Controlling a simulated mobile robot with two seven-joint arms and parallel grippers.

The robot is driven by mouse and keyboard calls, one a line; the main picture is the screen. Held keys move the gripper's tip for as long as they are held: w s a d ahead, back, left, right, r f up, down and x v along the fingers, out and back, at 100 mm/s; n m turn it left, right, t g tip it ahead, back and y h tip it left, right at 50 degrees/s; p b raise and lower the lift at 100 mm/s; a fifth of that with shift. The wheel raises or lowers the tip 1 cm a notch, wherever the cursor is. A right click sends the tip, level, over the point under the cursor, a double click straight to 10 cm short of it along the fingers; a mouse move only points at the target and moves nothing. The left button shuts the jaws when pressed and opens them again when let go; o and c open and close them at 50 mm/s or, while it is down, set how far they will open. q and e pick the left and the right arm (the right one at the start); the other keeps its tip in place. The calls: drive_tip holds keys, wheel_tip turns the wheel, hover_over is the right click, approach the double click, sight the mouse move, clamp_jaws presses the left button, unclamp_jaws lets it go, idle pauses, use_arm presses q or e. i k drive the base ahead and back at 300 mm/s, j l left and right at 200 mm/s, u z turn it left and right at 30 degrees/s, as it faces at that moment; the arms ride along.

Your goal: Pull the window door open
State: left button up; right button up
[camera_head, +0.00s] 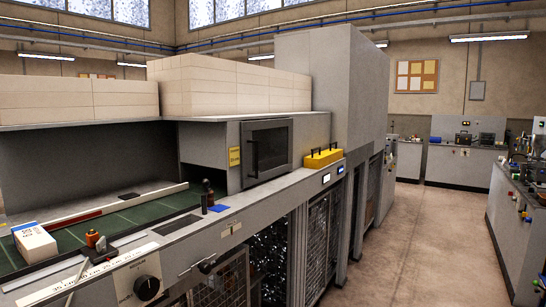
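Neither of my grippers is in the head view, and nothing touches the door.
A yellow box with black handles (323,158) sits on the ledge just right of the door. A white ream (35,243) lies on the green bed (130,216) at left. The aisle floor (405,240) at right is clear. Wire-mesh panels (318,235) stand below the ledge.

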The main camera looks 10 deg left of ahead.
sight(248, 180)
drive_tip(key=i+l, duration=0.8)
drive_tip(key=l, duration=0.15)
